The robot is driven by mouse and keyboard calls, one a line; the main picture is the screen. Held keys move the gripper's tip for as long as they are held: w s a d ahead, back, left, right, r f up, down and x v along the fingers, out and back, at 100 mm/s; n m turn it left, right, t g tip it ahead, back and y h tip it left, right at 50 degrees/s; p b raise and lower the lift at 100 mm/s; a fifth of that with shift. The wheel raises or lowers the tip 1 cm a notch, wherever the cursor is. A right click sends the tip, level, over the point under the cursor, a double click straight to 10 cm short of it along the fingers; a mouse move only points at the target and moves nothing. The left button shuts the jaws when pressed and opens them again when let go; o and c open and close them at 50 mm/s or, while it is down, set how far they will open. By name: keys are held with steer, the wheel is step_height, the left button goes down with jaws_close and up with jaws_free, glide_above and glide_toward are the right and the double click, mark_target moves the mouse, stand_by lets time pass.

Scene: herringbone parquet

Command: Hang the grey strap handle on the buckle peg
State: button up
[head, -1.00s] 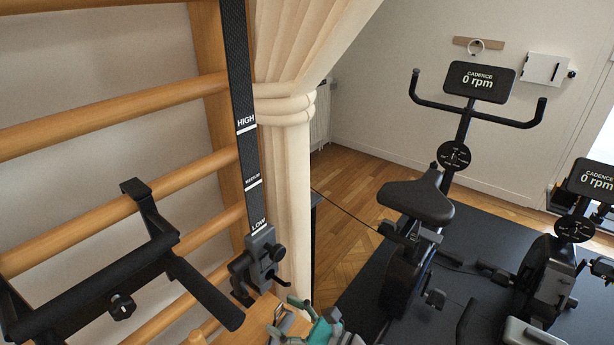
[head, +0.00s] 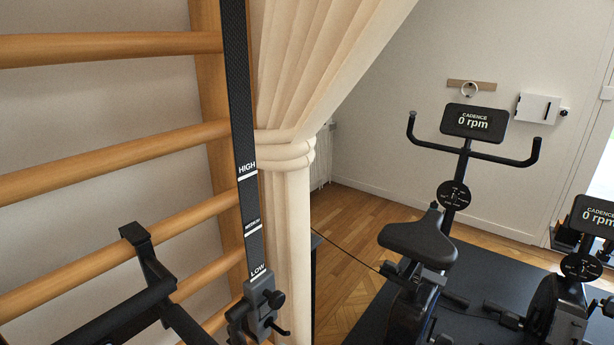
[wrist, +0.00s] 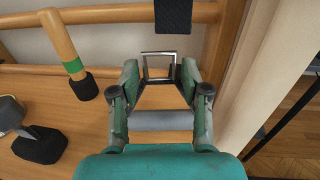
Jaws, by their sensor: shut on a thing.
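The black buckle (head: 260,312) sits at the bottom of a black strap (head: 242,130) marked HIGH, MEDIUM and LOW, beside the wooden wall bars. A knob and a short peg-like part (head: 281,331) stick out to its right. In the wrist view my green gripper (wrist: 160,88) is shut on the grey strap handle (wrist: 160,121), a grey bar with a metal frame (wrist: 158,60) extending beyond the fingertips. The end of a black strap (wrist: 173,15) hangs above the frame, apart from it in the picture. The buckle cannot be made out there. My gripper is outside the head view.
Wooden rungs (head: 110,155) and a black bar attachment (head: 130,310) are at the left. A beige curtain (head: 285,230) hangs just right of the strap. An exercise bike (head: 420,240) stands farther right. A wooden post with a green band (wrist: 72,65) and a black-based object (wrist: 40,144) are left of my gripper.

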steer(key=shift+r, duration=1.9)
steer(key=o, duration=0.5)
jaws_close()
